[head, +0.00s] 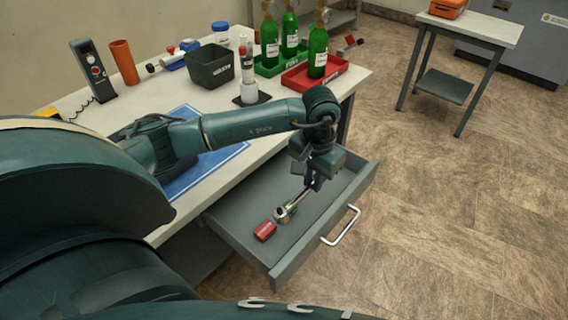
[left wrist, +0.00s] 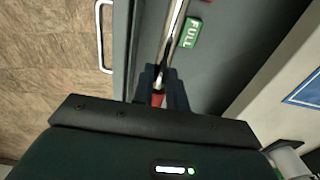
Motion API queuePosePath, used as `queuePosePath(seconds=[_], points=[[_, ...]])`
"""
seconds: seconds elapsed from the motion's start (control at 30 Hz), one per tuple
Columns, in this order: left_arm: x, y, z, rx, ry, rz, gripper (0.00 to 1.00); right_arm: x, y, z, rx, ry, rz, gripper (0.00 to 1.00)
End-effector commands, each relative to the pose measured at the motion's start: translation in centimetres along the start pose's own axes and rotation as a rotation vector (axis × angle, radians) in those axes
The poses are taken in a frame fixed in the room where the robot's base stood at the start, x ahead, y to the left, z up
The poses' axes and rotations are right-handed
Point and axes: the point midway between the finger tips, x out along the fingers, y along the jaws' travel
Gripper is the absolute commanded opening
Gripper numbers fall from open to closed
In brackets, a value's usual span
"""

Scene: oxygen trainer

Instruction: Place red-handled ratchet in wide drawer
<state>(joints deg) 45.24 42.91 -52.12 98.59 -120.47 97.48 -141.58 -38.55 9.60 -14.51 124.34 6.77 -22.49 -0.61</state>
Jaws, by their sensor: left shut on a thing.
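The wide drawer (head: 223,216) is pulled out from the table, with its silver handle at the front. My left gripper (head: 314,184) points down over the inside of the drawer. It is shut on the red-handled ratchet (head: 284,213), whose metal head and shaft reach out to the left in the head view. In the left wrist view the red handle (left wrist: 158,99) shows between the fingertips (left wrist: 162,92). The fingers hide part of the handle. I cannot tell whether the ratchet touches the drawer floor. My right gripper is not in view.
A red tag (head: 264,231) and a green FULL tag (left wrist: 192,33) lie in the drawer close to the ratchet. The table (head: 232,174) above holds a blue mat (head: 212,164), a dark bin (head: 210,68) and green bottles (head: 318,52) in trays.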

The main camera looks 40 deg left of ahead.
Motion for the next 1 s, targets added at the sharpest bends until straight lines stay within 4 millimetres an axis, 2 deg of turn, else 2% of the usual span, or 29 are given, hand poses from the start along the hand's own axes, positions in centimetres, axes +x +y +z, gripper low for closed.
queuePosePath(seconds=[0.17, 0.4, 0.57, 0.8, 1.0], points=[[2.0, -0.2, 0.0, 0.002, -0.006, 0.000, 0.00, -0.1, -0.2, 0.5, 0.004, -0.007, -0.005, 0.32], [6.1, -0.2, 0.0, 0.001, -0.005, 0.001, 0.00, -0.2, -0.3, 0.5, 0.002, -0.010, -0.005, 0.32], [7.2, -0.2, -0.1, 0.002, -0.003, 0.001, 0.00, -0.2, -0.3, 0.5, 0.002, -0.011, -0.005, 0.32], [10.2, -0.2, 0.0, 0.001, -0.003, 0.001, 0.00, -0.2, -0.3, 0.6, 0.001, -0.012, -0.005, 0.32], [10.5, -0.2, -0.1, 0.003, -0.001, 0.000, 0.00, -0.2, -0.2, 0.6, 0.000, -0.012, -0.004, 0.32]])
